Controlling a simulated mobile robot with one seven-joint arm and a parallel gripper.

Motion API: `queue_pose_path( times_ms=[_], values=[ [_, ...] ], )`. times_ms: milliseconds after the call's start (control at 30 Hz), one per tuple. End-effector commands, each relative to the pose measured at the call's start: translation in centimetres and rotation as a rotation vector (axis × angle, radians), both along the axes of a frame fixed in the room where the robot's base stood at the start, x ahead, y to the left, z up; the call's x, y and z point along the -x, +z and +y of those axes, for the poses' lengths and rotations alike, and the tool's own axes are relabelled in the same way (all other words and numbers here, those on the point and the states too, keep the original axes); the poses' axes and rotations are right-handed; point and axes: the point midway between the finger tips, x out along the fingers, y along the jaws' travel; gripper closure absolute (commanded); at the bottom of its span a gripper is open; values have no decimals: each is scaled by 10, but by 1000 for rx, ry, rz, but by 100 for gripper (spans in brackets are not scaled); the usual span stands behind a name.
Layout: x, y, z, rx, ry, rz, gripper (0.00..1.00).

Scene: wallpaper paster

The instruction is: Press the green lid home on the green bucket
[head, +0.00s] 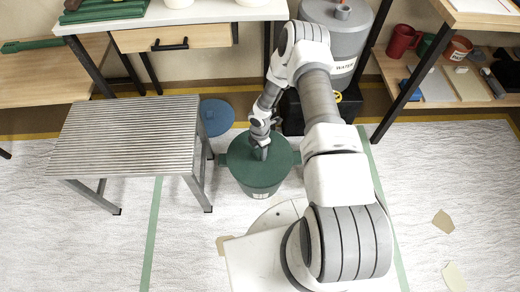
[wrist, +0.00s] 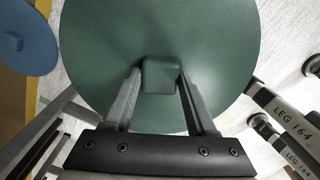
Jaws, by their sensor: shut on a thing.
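The green lid (head: 243,161) lies over the top of the green bucket (head: 261,190), which stands on the floor in front of my base. Whether the lid is fully seated on the rim cannot be told from here. In the wrist view the lid (wrist: 110,50) fills the middle, with a square green knob (wrist: 160,75) at its centre. My gripper (head: 262,152) points down at the lid's middle. In the wrist view my gripper (wrist: 158,90) has its fingers on both sides of the knob, shut on it. The bucket is hidden under the lid there.
A ribbed grey metal bench (head: 130,135) stands left of the bucket. A blue lid (head: 216,117) lies on the floor behind it. A grey water container (head: 345,35) stands at the back. Paper scraps (head: 443,221) lie on the right floor.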

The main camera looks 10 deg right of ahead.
Motion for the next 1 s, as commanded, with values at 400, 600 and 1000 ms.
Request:
queue_pose_path(
  times_ms=[400, 600, 1000],
  values=[
    [0, -11, 0, 0, 0, 0, 100],
    [-1, -14, 0, 1, 0, -1, 36],
    [0, -14, 0, 0, 0, 0, 8]
  ],
)
